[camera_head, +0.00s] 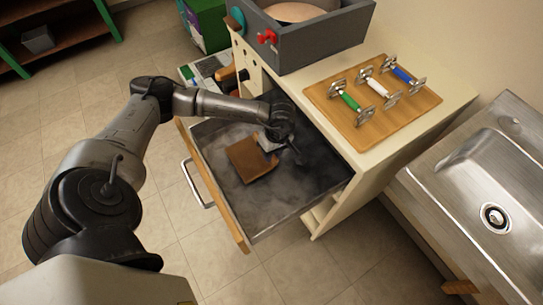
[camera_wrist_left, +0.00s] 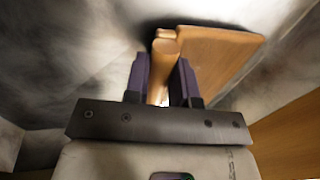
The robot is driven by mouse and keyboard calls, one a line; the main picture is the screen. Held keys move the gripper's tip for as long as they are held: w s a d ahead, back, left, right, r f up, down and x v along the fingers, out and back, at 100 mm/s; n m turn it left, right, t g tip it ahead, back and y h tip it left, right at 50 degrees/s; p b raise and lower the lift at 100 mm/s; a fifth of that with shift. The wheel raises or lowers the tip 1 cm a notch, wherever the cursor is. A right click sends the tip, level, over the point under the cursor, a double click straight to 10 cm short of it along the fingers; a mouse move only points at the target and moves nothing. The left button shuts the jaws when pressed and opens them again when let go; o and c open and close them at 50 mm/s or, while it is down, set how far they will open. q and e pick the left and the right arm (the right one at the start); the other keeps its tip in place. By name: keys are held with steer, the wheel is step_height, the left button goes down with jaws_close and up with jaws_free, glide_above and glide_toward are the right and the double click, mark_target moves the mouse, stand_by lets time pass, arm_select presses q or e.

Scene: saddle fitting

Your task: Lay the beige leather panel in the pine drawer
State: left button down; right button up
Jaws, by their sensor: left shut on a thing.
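The leather panel (camera_head: 250,161) looks tan-brown and is inside the outline of the open pine drawer (camera_head: 213,187). My left gripper (camera_head: 268,143) reaches in over the drawer and is shut on the panel's edge. In the left wrist view, the thick rounded edge of the panel (camera_wrist_left: 220,55) is between the two dark fingers of the left gripper (camera_wrist_left: 161,80). The flat part spreads to the right. I cannot tell whether the panel touches the drawer's grey, mottled floor. My right gripper is not in view.
The cream cabinet top holds a wooden board (camera_head: 345,119) with green, white and blue handled tools. A grey bin (camera_head: 310,35) stands behind. A steel sink (camera_head: 490,180) is at the right. The drawer's near and right floor is bare. Its metal handle (camera_head: 195,185) sticks out left.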

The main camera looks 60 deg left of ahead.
arm_select(q)
steer(key=shift+f, duration=0.8)
steer(key=c, duration=1)
jaws_free()
steer(key=shift+o, duration=0.2)
step_height(320, 180, up, 12)
steer(key=w+p, duration=0.2)
steer(key=shift+w+p, duration=0.15)
steer(key=shift+p, duration=0.2)
